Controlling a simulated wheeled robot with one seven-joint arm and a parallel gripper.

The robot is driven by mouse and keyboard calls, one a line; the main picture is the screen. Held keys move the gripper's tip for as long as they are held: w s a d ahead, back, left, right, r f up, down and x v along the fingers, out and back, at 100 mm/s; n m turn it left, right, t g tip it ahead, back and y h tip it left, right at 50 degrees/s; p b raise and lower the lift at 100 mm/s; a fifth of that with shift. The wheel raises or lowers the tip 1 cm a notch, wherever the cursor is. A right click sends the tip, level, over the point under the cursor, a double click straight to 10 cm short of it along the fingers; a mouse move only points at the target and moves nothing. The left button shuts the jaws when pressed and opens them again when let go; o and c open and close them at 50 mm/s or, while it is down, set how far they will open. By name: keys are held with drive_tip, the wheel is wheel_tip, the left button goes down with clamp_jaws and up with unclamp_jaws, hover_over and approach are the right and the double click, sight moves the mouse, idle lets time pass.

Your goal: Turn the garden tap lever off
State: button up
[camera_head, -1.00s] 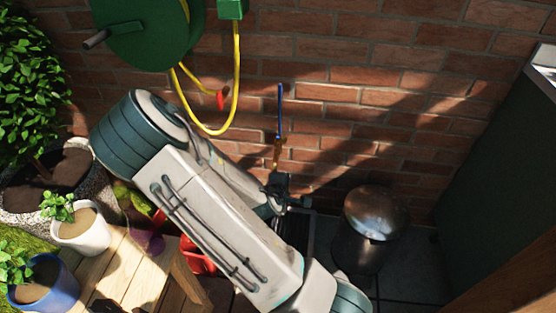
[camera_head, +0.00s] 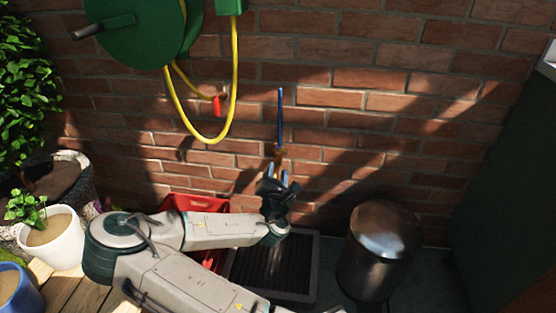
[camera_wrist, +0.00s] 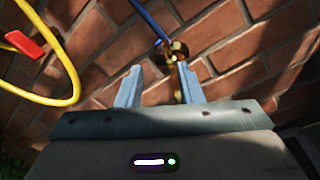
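The garden tap (camera_head: 279,154) is brass and sits on the brick wall. The brass tap body (camera_wrist: 178,52) shows past the fingertips, nearer the right finger; contact cannot be told. Part of the tap is hidden by the gripper.
A yellow hose (camera_head: 236,80) with a red end piece (camera_head: 217,105) hangs left of the tap from a green reel (camera_head: 130,30). A metal bin (camera_head: 380,250) stands lower right. A dark grate (camera_head: 300,270) and red crate (camera_head: 190,203) lie below. Wall right of the tap is clear.

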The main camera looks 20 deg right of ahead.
sight(279, 151)
drive_tip(key=b+x, duration=0.2)
drive_tip(key=x, duration=0.6)
drive_tip(key=shift+w+d, duration=0.15)
drive_tip(key=shift+w, duration=0.05)
clamp_jaws()
